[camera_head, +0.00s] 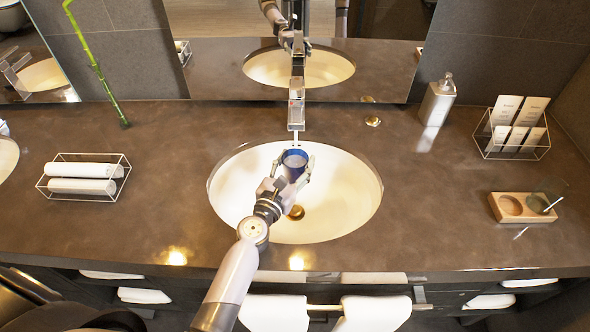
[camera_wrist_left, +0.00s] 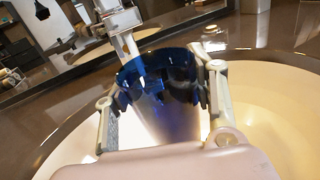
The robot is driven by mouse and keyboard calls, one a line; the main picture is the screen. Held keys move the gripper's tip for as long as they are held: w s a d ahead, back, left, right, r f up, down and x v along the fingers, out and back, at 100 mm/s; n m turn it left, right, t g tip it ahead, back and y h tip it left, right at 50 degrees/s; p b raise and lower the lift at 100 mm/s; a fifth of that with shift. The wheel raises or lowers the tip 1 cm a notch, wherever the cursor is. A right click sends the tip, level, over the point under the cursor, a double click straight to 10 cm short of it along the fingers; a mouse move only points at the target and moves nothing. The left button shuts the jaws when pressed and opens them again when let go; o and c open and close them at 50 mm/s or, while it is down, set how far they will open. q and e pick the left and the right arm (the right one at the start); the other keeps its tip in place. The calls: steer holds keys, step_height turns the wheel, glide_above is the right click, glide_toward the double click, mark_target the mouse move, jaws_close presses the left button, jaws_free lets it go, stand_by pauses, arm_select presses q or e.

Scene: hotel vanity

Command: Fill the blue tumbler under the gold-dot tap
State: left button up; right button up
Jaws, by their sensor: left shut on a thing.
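The blue tumbler (camera_head: 295,159) is in my left gripper (camera_head: 288,172), which is shut around its sides over the middle sink basin. Its open rim faces up. In the left wrist view, the dark blue see-through tumbler (camera_wrist_left: 165,95) sits between the two fingers of the gripper (camera_wrist_left: 160,100). The chrome tap (camera_head: 296,106) stands behind the basin, its spout end close behind the tumbler's rim; it also shows in the wrist view (camera_wrist_left: 122,38). My right gripper is out of view.
The white basin (camera_head: 353,190) has a gold drain (camera_head: 296,212). A soap dispenser (camera_head: 437,100), a card rack (camera_head: 512,140) and a wooden tray (camera_head: 524,207) are to the right. A towel rack (camera_head: 84,176) is left. A mirror (camera_head: 225,70) stands behind the tap.

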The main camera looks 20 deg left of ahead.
arm_select(q)
steer(key=shift+s+d+r+p, duration=0.1)
steer(key=shift+s+r+p, duration=0.3)
steer(key=shift+r+p, duration=0.75)
steer(key=shift+s+d+r+p, duration=0.15)
steer(key=shift+s+r+p, duration=0.25)
steer(key=shift+r+p, duration=0.75)
steer(key=shift+s+d+r+p, duration=0.1)
steer(key=shift+s+r+p, duration=0.3)
steer(key=shift+r+p, duration=0.7)
